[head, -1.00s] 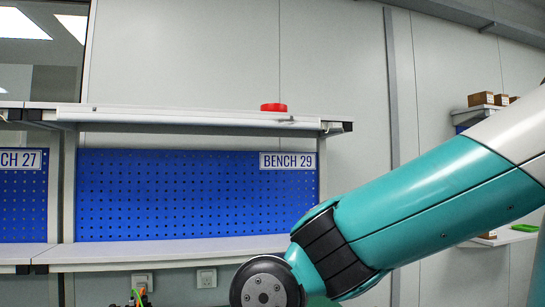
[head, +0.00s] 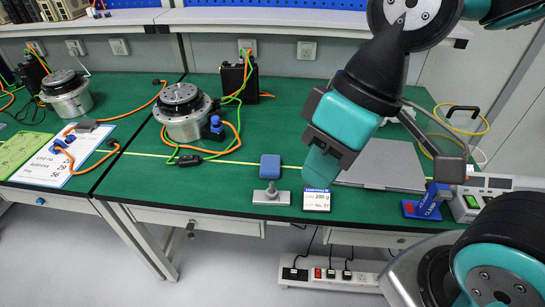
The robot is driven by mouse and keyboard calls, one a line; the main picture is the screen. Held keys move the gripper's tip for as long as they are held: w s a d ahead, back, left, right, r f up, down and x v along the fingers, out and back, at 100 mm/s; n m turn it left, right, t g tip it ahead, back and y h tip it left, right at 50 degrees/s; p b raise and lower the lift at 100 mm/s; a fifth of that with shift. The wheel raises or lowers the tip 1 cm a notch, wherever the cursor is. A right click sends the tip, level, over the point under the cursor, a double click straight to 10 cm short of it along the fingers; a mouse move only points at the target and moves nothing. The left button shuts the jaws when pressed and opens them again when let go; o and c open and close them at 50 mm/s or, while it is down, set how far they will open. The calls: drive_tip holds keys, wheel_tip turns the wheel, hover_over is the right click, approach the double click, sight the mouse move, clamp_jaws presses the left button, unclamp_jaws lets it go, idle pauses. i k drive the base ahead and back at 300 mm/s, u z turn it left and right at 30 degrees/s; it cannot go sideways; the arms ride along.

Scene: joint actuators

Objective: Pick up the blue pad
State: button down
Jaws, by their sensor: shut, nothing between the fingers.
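The blue pad (head: 270,166) is a small rounded square near the front edge of the green bench (head: 235,185). A grey T-shaped piece (head: 271,196) lies just in front of it; I cannot tell whether the two are joined. My gripper (head: 319,172) points down to the right of the pad in the head view, apart from it in the picture. It looks shut and holds nothing; its fingertips are small and partly hidden by the teal wrist. Its height above the bench is hard to judge.
A silver round actuator (head: 184,112) with orange and green cables stands at left. Bench between actuator and pad is mostly clear.

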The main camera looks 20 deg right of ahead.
sight(270, 168)
drive_tip(key=z, duration=0.05)
drive_tip(key=k, duration=0.5)
drive_tip(key=u, duration=0.7)
drive_tip(key=i, duration=0.85)
drive_tip(key=z, duration=0.4)
